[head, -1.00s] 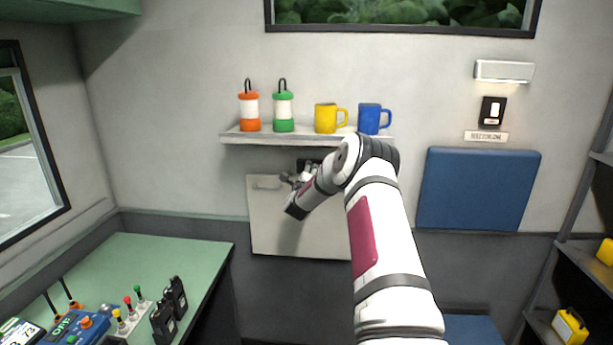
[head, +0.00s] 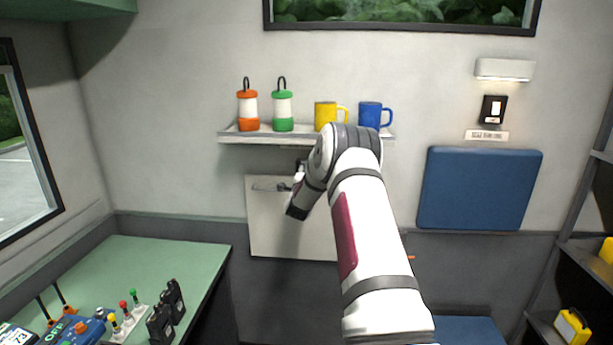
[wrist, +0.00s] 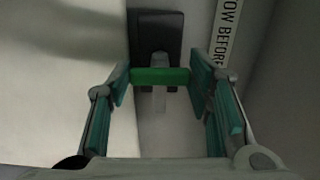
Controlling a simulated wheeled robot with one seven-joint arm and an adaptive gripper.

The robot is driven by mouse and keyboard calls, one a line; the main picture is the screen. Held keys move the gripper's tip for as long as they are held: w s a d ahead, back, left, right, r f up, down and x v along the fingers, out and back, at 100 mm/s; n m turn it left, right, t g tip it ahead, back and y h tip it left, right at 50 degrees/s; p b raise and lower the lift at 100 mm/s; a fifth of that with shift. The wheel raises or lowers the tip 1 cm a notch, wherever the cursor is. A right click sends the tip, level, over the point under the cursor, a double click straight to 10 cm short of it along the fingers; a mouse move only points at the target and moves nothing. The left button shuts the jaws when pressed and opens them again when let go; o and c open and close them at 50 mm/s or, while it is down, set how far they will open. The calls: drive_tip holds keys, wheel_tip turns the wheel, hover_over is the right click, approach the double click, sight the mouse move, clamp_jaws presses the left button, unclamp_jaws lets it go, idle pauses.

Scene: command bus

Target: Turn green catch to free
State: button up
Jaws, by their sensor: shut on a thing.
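The green catch (wrist: 160,76) shows in the wrist view as a short horizontal bar in front of a dark plate (wrist: 156,34). A pale grey stem hangs below its middle. My gripper (wrist: 161,80) has its teal-padded fingers at the two ends of the bar and is shut on it. In the head view my arm hides the catch, and my gripper (head: 298,178) is only partly visible in front of the pale wall panel (head: 280,235), below the shelf.
A shelf (head: 265,139) above the gripper holds orange and green lanterns and yellow and blue mugs. A grey handle (head: 270,187) is on the panel's left. A green desk (head: 160,262) with devices stands at left. A blue wall pad (head: 479,190) is at right.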

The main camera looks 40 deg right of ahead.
drive_tip(key=o, duration=1.2)
drive_tip(key=shift+c, duration=0.2)
drive_tip(key=shift+a, duration=0.1)
drive_tip(key=v, duration=1.2)
